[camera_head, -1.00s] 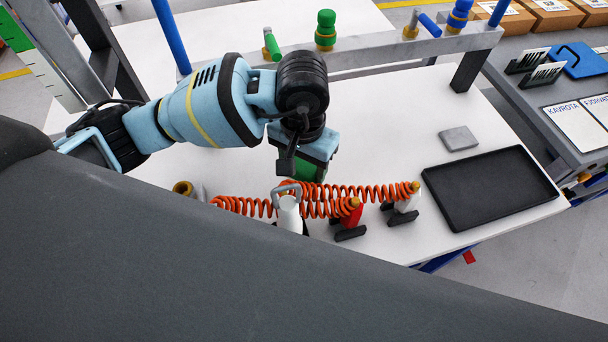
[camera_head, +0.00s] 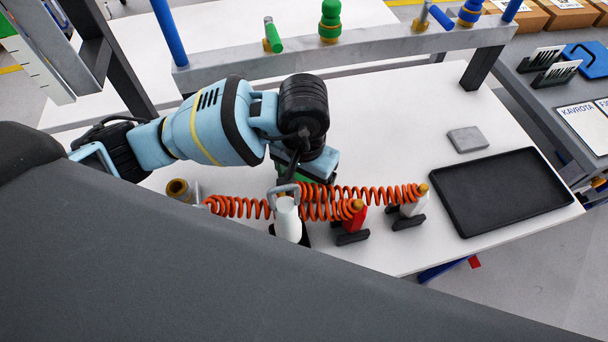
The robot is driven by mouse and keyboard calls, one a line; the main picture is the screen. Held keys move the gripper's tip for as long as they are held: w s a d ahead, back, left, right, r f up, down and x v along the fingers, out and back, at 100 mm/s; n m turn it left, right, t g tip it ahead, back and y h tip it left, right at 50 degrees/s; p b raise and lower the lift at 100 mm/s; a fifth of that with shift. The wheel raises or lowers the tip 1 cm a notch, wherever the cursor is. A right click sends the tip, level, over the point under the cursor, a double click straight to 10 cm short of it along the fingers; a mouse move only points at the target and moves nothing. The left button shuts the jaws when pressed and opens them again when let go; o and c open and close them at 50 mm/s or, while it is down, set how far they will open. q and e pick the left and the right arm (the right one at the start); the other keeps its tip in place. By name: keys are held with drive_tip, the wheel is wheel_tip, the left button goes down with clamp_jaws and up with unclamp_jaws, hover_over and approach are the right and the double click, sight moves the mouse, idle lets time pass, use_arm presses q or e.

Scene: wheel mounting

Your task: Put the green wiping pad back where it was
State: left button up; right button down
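My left arm comes in from the left, and its gripper (camera_head: 318,168) points down over the white table behind the orange coiled hoses. Its fingers are hidden behind the wrist and the hoses. A small green patch (camera_head: 290,175), which may be the green wiping pad, shows right under the gripper. Most of it is covered, so I cannot tell whether the fingers hold it or whether it touches the table. My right gripper is not in view.
A grey block (camera_head: 467,139) and a black tray (camera_head: 500,190) lie on the table's right side. Red (camera_head: 353,222) and white (camera_head: 411,207) hose-end tools stand near the front edge. A grey rail (camera_head: 390,47) crosses behind. The table between arm and tray is clear.

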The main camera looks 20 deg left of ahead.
sight(304, 180)
use_arm(q)
wheel_tip(304, 180, up, 12)
drive_tip(key=p, duration=0.4)
drive_tip(key=shift+r, duration=0.2)
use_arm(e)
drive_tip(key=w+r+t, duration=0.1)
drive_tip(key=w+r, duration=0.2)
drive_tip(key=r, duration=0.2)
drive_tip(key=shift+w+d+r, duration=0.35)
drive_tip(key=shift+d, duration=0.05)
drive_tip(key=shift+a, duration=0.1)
